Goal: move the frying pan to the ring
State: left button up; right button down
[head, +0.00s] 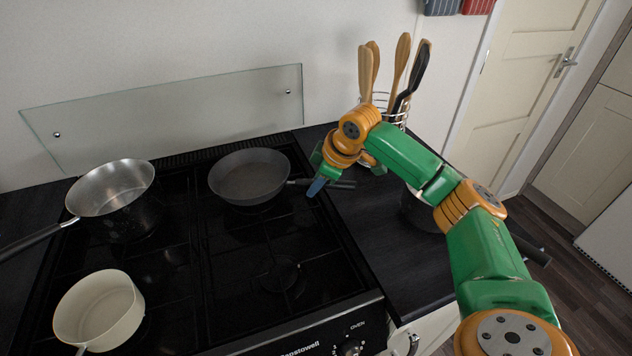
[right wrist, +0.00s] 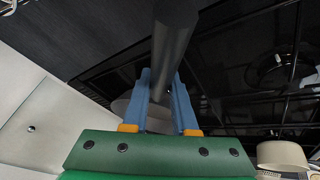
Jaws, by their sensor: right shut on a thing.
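The dark grey frying pan (head: 250,178) is at the back right of the black hob, with its handle (right wrist: 172,45) pointing right. I cannot tell whether it rests there or is slightly raised. My right gripper (head: 317,186) is shut on the handle, which passes between the blue fingers in the right wrist view (right wrist: 160,95). A bare ring (head: 283,275) shows at the front right of the hob. My left gripper is not in view.
A steel saucepan (head: 112,188) stands at the back left and a cream pan (head: 100,308) at the front left. A utensil holder (head: 390,107) stands behind my right arm. A dark pot (head: 418,212) is partly hidden by that arm. A glass panel (head: 180,110) stands behind the hob.

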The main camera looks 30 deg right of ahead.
jog(key=c, duration=0.7)
grip_release()
jog(key=shift+s, duration=0.1)
jog(key=shift+a+r, duration=0.1)
jog(key=v, duration=1.2)
